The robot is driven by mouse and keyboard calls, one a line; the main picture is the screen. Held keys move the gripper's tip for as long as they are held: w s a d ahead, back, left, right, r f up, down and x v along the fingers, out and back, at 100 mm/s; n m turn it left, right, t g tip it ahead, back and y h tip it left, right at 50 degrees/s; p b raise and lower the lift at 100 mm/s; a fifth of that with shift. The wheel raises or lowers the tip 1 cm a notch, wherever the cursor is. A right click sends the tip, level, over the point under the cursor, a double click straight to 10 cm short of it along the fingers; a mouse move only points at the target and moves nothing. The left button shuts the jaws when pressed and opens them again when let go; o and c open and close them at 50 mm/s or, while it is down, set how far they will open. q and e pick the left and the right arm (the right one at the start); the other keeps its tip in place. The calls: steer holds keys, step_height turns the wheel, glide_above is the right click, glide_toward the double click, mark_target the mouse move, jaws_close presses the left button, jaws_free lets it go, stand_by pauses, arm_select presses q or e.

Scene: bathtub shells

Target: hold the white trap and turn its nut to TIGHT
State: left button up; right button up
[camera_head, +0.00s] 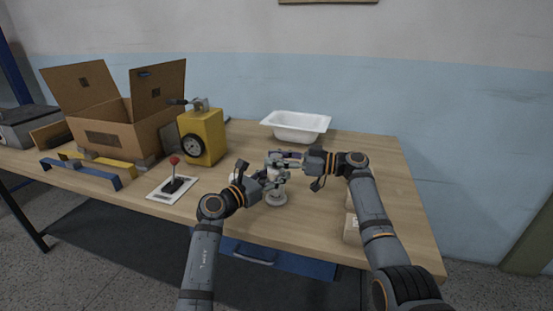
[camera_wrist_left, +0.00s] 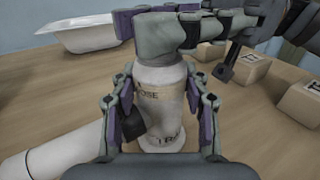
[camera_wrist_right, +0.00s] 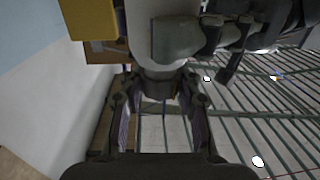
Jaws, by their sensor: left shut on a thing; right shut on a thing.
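The white trap (camera_head: 276,199) stands upright near the front middle of the table. In the left wrist view its white body (camera_wrist_left: 162,82) carries a partly hidden mark ending in "OSE" and a second, cut-off mark lower down. My left gripper (camera_head: 268,179) is shut on the trap body, one finger on each side. My right gripper (camera_head: 288,160) is shut on the nut, reaching from the right above my left gripper. The fingers hide much of the trap and nut in the head view.
A white basin (camera_head: 296,126) stands behind. A yellow box with a dial (camera_head: 202,138), a red-knobbed lever (camera_head: 174,172) and an open cardboard box (camera_head: 112,130) are to the left. Small cardboard blocks (camera_head: 352,228) lie beside my right arm. A white pipe (camera_wrist_left: 48,150) lies close to the trap.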

steer(key=shift+n+g, duration=0.5)
steer(key=shift+g, duration=0.3)
steer(key=shift+d+f, duration=0.1)
steer(key=o, duration=1.2)
steer(key=d, duration=0.5)
steer(key=s+d, duration=0.1)
steer(key=d, duration=0.1)
steer(key=shift+s+d, duration=0.1)
steer(key=shift+d, duration=0.1)
